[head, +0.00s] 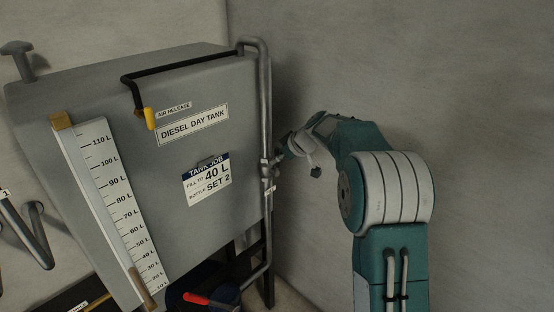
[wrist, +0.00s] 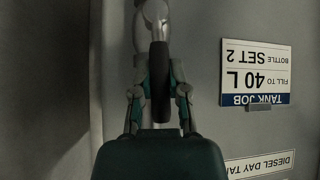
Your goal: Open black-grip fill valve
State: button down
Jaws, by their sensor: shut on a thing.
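The black grip (wrist: 160,85) of the fill valve stands between my fingers in the wrist view, on a pale valve body (wrist: 155,12). My gripper (wrist: 159,95) is shut on this grip, one finger on each side. In the head view my gripper (head: 286,152) reaches the grey pipe (head: 266,110) at the tank's right edge. The valve body (head: 268,170) shows there on the pipe. The black grip is not clear in the head view; my gripper and the pipe area hide it.
The grey diesel day tank (head: 210,85) has a job card (head: 207,180) reading 40 L, set 2. A yellow-tipped air release (head: 150,118) and a level scale (head: 110,200) are on its front. A red handle (head: 196,299) is below. Bare wall (head: 470,100) lies right.

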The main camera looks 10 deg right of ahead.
jog(key=shift+r, duration=0.1)
jog(key=c, duration=0.6)
grip_release()
jog(key=v, duration=1.1)
jog(key=shift+s+d+r, duration=0.2)
jog(key=shift+s+d, duration=0.05)
